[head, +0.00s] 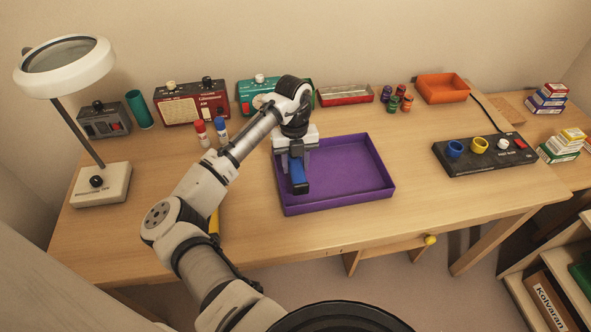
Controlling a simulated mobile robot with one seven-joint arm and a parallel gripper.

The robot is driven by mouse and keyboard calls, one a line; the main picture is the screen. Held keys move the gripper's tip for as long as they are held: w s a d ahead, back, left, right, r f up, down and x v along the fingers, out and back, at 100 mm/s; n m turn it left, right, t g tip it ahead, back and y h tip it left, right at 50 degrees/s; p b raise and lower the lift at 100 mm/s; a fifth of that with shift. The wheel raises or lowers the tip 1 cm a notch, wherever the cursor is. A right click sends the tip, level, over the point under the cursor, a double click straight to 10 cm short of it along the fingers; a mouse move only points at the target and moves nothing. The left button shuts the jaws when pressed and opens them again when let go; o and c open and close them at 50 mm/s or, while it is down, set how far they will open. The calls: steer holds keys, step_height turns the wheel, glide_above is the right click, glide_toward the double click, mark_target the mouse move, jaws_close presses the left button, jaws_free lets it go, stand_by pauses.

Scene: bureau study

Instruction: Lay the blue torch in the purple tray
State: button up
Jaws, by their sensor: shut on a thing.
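The purple tray (350,178) lies on the wooden desk, at the middle of the head view. My gripper (296,160) is over the left part of the tray, pointing down. It is shut on the blue torch (298,176), which has a dark end toward the front. The torch is within the tray's outline in the picture. I cannot tell whether it touches the tray floor. My gripper hides part of the torch and the tray's back left corner.
Glue sticks (221,131) stand left of the tray, near my arm. Radios (191,103), a red tray (345,95) and an orange tray (442,88) line the back. A magnifier lamp (100,186) stands left, a black control panel (484,153) right.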

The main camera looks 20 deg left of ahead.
mark_target(296, 172)
steer(key=shift+f+p, duration=0.35)
steer(key=shift+f, duration=1.6)
steer(key=shift+f, duration=0.1)
steer(key=o, duration=0.8)
